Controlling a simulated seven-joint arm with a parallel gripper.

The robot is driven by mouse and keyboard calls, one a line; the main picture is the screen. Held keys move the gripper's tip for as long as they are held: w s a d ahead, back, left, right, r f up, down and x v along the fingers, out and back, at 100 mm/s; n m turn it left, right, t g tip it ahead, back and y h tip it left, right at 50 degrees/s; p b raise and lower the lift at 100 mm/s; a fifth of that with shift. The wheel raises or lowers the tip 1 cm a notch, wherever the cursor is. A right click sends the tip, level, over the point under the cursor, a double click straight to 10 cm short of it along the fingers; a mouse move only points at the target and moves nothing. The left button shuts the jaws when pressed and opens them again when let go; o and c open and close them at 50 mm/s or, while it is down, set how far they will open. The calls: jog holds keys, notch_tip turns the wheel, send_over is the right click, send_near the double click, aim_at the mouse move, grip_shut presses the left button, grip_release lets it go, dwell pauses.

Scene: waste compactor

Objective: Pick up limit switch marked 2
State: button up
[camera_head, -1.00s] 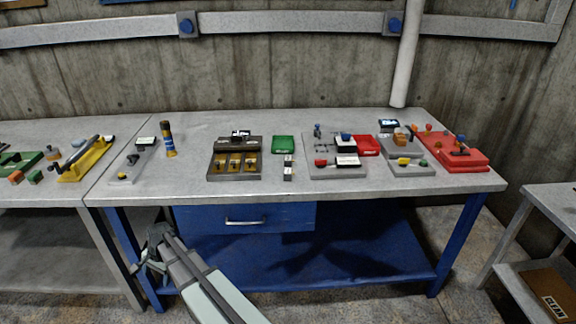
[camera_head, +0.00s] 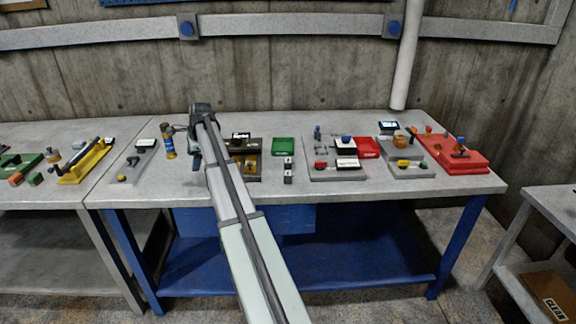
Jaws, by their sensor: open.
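My gripper (camera_head: 194,158) is over the workbench (camera_head: 330,191), left of the brown tray (camera_head: 255,145) and well apart from the two blocks. It is open, with its fingers small and partly hidden by my arm. My arm also covers the left part of the brown tray and its contents.
A blue-and-yellow can (camera_head: 168,147) stands just left of my gripper. A grey fixture (camera_head: 140,160) lies further left. A green tray (camera_head: 283,146), a grey board (camera_head: 335,174), a red tray (camera_head: 367,148) and a red base (camera_head: 470,161) are to the right. The bench front is mostly clear.

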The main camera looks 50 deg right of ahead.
jog(key=s+d+r+m+g, duration=0.1)
jog(key=s+d+r+m, duration=0.1)
jog(key=s+d, duration=0.6)
jog(key=s+d+r+m+g+h, duration=0.1)
jog(key=s+d+r+m+g, duration=0.2)
jog(key=d, duration=1)
jog(key=s+d+r, duration=0.2)
jog(key=s+d, duration=0.6)
jog(key=d, duration=0.2)
send_over(288, 160)
jog(key=f, duration=0.8)
jog(key=shift+w+d+f, duration=0.1)
jog(key=shift+d+f, duration=0.1)
jog(key=shift+d, duration=0.1)
jog(key=shift+a+f, duration=0.2)
jog(key=shift+f, duration=1.15)
jog(key=shift+a+f, duration=0.15)
jog(key=shift+f, duration=1.15)
jog(key=shift+c, duration=0.2)
jog(key=c, duration=1.2)
jog(key=shift+o, duration=0.2)
jog(key=shift+r, duration=0.15)
